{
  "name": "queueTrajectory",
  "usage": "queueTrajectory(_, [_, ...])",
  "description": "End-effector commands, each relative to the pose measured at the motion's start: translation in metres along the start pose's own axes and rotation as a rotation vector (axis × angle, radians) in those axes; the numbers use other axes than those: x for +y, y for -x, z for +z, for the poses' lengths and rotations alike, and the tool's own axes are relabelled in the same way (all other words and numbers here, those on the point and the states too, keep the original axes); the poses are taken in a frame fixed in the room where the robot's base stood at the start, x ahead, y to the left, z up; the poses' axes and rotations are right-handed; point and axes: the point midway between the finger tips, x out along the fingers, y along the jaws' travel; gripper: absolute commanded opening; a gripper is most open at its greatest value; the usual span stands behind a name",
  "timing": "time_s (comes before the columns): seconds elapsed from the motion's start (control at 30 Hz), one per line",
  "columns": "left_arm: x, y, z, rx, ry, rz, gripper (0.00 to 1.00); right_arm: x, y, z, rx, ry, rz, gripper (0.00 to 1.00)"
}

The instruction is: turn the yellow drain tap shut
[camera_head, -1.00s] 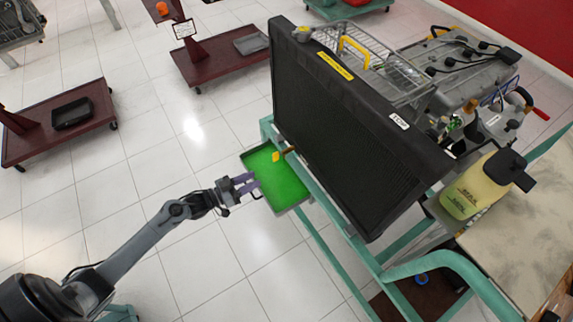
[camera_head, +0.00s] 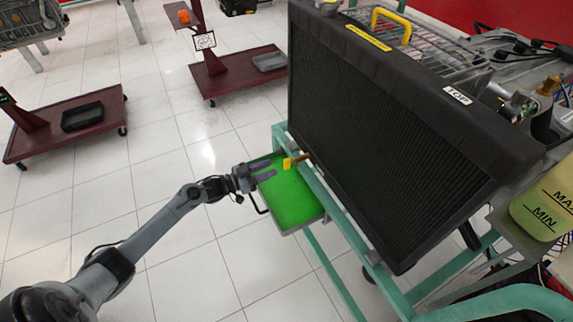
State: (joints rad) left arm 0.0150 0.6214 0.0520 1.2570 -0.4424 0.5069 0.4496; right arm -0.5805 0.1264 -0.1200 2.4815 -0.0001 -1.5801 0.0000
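The yellow drain tap (camera_head: 287,164) sticks out at the lower left edge of the large black radiator (camera_head: 385,135), on a short brown stub. It hangs over a tray with a bright green inside (camera_head: 292,203). My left gripper (camera_head: 268,170) is open, with two purple fingers pointing right at the tap. The fingertips are a little left of the tap, and a small gap seems to show between them. Nothing is between the fingers. My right gripper is not in view.
A teal frame (camera_head: 318,194) carries the radiator and runs close beside the tap. A yellow-green bottle (camera_head: 545,210) stands at the right. Maroon trolleys (camera_head: 75,122) are at the back left. The tiled floor left of the tray is clear.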

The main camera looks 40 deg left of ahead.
Motion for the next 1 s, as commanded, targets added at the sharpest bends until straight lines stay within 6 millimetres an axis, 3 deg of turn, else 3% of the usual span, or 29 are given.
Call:
queueTrajectory(0.2, [0.000,-0.038,0.003,0.003,0.000,0.000,0.36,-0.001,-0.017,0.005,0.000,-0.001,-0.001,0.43])
queueTrajectory(0.43, [0.000,-0.067,0.002,0.002,0.001,0.000,0.36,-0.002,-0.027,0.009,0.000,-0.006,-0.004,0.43])
queueTrajectory(0.63, [0.000,-0.078,0.001,-0.001,0.001,0.000,0.36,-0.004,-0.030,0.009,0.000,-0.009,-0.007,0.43])
queueTrajectory(0.93, [0.001,-0.079,0.001,-0.001,0.001,0.001,0.36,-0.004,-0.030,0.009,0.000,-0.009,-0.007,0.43])
queueTrajectory(1.0, [0.001,-0.079,0.001,-0.001,0.001,0.001,0.27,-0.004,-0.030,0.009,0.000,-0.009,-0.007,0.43])
